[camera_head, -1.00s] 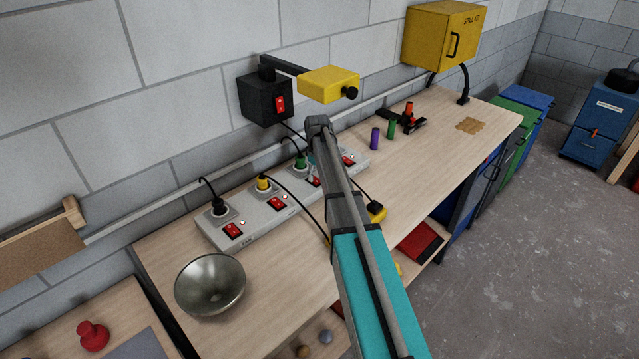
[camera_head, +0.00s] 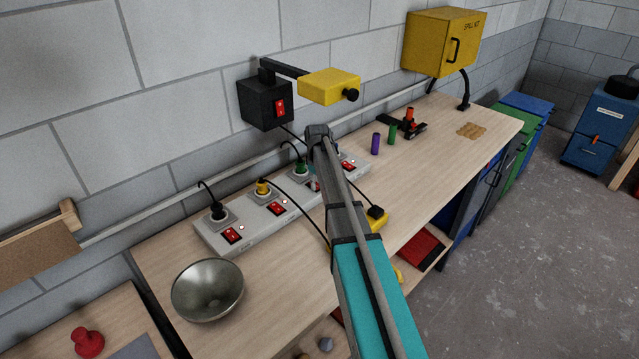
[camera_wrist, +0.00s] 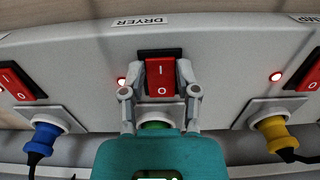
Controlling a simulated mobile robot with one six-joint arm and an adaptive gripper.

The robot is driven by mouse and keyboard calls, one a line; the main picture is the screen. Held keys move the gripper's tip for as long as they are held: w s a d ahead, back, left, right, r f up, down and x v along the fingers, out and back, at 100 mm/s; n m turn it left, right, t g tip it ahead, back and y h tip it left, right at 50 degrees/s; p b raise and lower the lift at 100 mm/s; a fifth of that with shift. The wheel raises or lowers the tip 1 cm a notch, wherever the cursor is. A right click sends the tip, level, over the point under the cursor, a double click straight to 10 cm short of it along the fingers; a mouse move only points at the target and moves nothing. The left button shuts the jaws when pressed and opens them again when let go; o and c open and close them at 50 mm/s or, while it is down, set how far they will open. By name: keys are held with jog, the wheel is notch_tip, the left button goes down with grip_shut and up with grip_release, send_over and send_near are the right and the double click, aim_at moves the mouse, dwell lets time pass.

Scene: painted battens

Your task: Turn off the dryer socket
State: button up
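The power strip (camera_head: 245,240) lies on the bench along the wall. In the wrist view, the DRYER label (camera_wrist: 140,22) marks a red rocker switch (camera_wrist: 160,80) with I and O on it. The small light (camera_wrist: 121,82) just left of that switch glows red. Its green plug (camera_wrist: 154,127) is mostly hidden by my gripper. My gripper (camera_wrist: 162,66) has its two fingers apart, one on each side of the dryer switch. I cannot tell whether the fingertips touch it. In the head view, my arm hides most of this switch.
A yellow plug (camera_wrist: 276,135) and a blue plug (camera_wrist: 45,137) sit in neighbouring sockets with their own red switches. A black wall box (camera_head: 265,103) and a yellow block on an arm (camera_head: 330,87) overhang the strip. A metal bowl (camera_head: 207,290) stands at the front left.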

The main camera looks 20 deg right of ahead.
grip_shut()
jog(key=shift+w, duration=0.15)
jog(key=shift+w+g+h, duration=0.25)
jog(key=shift+g+h, duration=0.15)
jog(key=shift+g, duration=0.6)
jog(key=shift+r+g, duration=0.15)
jog(key=shift+g, duration=0.25)
jog(key=o, duration=0.7)
grip_release()
jog(key=shift+s, duration=0.1)
jog(key=shift+c, duration=0.2)
jog(key=shift+a, duration=0.1)
